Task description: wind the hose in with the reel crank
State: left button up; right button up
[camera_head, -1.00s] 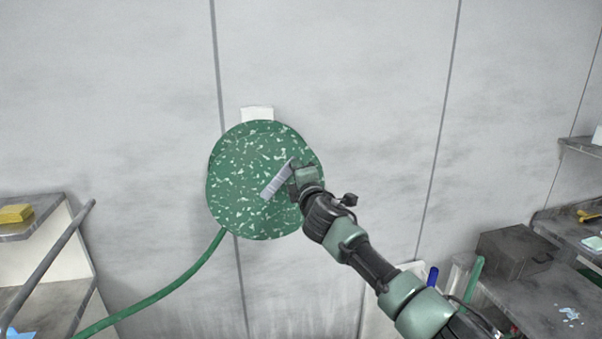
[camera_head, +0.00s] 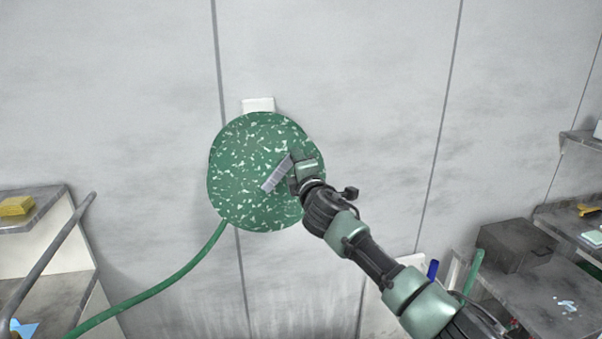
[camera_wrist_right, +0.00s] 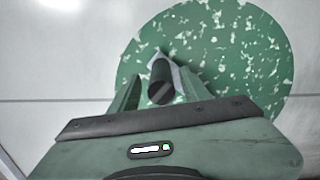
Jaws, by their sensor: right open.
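The hose reel (camera_head: 238,165) is a green disc with pale speckles on the wall. Its grey crank arm (camera_head: 275,176) slants from near the disc's middle up to the right. The dark round crank handle (camera_wrist_right: 160,84) shows in the right wrist view. My right gripper (camera_head: 299,162) is at the upper right end of the crank and hides the handle in the head view. In the right wrist view its open fingers (camera_wrist_right: 158,90) stand on either side of the handle, with gaps visible. The green hose (camera_head: 165,287) hangs from the reel's lower left. My left gripper is out of view.
A shelf unit with a yellow block (camera_head: 16,206) and a slanted grey rail (camera_head: 50,258) stands at the left. A dark box (camera_head: 512,248) sits on a grey bench at the right. The wall around the reel is bare.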

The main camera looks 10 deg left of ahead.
jog(key=b+v, duration=0.1)
jog(key=v, duration=0.6)
jog(key=shift+a, duration=0.15)
